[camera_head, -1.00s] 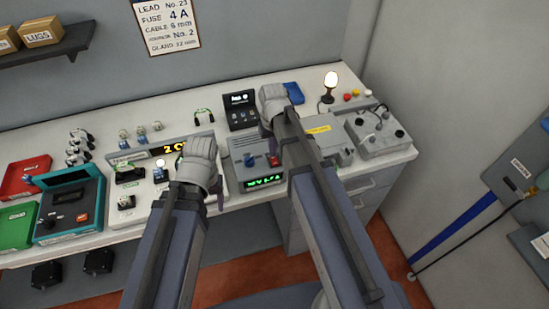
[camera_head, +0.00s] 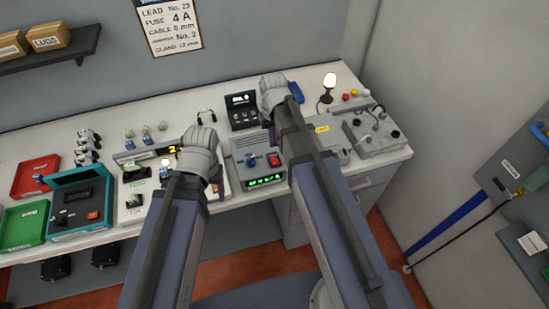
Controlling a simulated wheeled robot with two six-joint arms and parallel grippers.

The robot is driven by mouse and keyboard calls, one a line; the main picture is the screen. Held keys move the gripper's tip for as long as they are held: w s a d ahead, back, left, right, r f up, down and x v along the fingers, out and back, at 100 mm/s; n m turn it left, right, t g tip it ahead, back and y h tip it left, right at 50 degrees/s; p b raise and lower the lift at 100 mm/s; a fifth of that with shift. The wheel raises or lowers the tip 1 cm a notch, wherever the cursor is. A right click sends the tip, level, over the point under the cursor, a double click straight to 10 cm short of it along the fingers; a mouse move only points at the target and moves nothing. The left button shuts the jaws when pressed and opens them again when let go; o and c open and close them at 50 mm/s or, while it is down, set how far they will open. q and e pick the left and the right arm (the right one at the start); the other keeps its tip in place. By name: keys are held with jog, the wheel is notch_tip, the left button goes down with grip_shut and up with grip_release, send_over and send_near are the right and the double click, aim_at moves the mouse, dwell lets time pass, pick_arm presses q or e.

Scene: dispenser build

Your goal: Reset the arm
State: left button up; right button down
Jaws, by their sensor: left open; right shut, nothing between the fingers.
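My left gripper (camera_head: 200,137) is over the middle of the bench, above the white board (camera_head: 133,203) with small parts. It covers part of the yellow-lettered display (camera_head: 172,150). Its fingers are hard to make out, but it is open and nothing shows in it. My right gripper (camera_head: 273,84) is shut and empty near the back of the bench, between the black screen box (camera_head: 242,110) and the blue item (camera_head: 296,91). My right forearm hides part of the grey box with the yellow label (camera_head: 322,129).
The grey unit (camera_head: 259,160) with a red switch and green display stands between my arms. A lit lamp (camera_head: 328,86) and grey box with knobs (camera_head: 378,133) are at the right. Red (camera_head: 36,176) and green (camera_head: 24,224) trays and a teal case (camera_head: 80,207) are at the left.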

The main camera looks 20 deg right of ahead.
pick_arm(q)
notch_tip(320, 180, down, 7)
jog(key=b, duration=0.7)
jog(key=shift+f, duration=0.2)
pick_arm(e)
jog(key=s+a+f+n, duration=0.1)
jog(key=s+a+f, duration=0.2)
jog(key=s+a, duration=0.2)
jog(key=s+a+f+n+h, duration=0.1)
jog(key=s+a+f, duration=0.3)
jog(key=s, duration=0.5)
jog(key=shift+s+a+n, duration=0.15)
jog(key=shift+a+n, duration=0.55)
jog(key=shift+a, duration=0.05)
jog(key=shift+f, duration=0.1)
